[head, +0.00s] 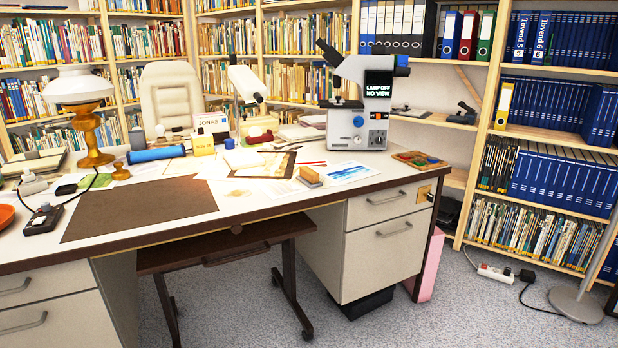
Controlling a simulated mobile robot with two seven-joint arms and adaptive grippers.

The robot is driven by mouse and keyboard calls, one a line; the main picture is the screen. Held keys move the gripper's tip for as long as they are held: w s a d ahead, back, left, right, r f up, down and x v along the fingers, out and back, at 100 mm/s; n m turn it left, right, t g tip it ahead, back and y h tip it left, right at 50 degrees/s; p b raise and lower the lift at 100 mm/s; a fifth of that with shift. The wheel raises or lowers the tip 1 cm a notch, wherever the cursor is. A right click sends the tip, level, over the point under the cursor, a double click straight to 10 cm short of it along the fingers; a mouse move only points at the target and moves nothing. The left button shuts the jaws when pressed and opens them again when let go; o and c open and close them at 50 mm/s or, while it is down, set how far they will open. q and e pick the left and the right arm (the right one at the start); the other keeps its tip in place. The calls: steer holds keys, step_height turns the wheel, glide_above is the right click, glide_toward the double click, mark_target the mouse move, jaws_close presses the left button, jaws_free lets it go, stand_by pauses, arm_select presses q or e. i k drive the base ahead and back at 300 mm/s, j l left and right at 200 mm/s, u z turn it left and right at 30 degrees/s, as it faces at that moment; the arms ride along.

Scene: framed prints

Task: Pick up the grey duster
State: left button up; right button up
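I see no object that I can clearly identify as a grey duster. A small block-shaped item (309,177) with a wood-coloured top lies near the desk's front edge, right of centre. It may be a duster or a brush, but it is too small to tell. It lies between loose papers and a blue-and-white print (347,172). The white desk (258,207) with a dark edge carries these things. Neither of my grippers is in view.
A grey microscope (358,122) stands at the desk's right rear. A brass lamp (91,135), a blue roll (156,154) and a black device (43,219) are on the left. A brown mat (140,212) is bare. A chair (172,95) and full bookshelves stand behind. Cables lie on the floor.

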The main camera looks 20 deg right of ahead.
mark_target(310, 176)
steer(key=i+l, duration=0.2)
steer(key=l, duration=0.15)
steer(key=i+l, duration=0.15)
steer(key=l, duration=0.2)
steer(key=i+l, duration=0.2)
steer(key=l, duration=0.15)
steer(key=i+l, duration=0.15)
steer(key=l, duration=0.25)
steer(key=i+l, duration=0.2)
steer(key=l, duration=0.15)
steer(key=i+l, duration=0.2)
steer(key=l, duration=0.15)
